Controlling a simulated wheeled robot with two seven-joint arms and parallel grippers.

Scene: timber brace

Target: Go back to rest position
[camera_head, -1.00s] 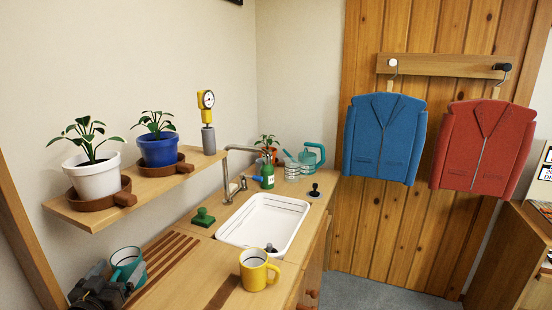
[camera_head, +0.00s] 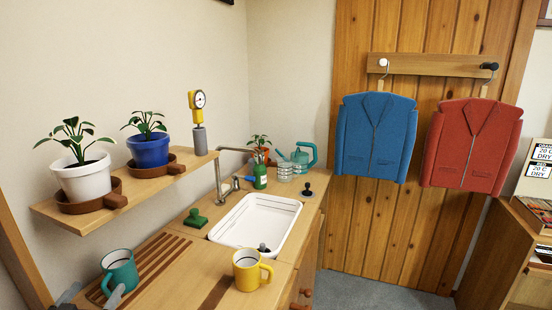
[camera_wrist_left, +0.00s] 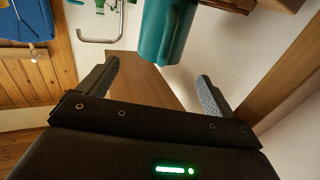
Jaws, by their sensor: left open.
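My left gripper (camera_head: 92,296) shows at the bottom left edge of the head view, mostly cut off. In the left wrist view its two fingers (camera_wrist_left: 157,72) are spread apart with nothing between them. A teal mug (camera_head: 119,270) stands upright on the slatted drainboard at the left end of the counter. The mug also shows in the left wrist view (camera_wrist_left: 168,30), beyond the open fingertips. A yellow mug (camera_head: 250,270) stands on the counter to the right. My right gripper is in neither view.
A shelf (camera_head: 140,184) with a white pot (camera_head: 84,178) and a blue pot (camera_head: 148,150) overhangs the counter. The white sink (camera_head: 255,222) lies behind the yellow mug. A blue jacket (camera_head: 376,138) and a red jacket (camera_head: 470,148) hang at the right.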

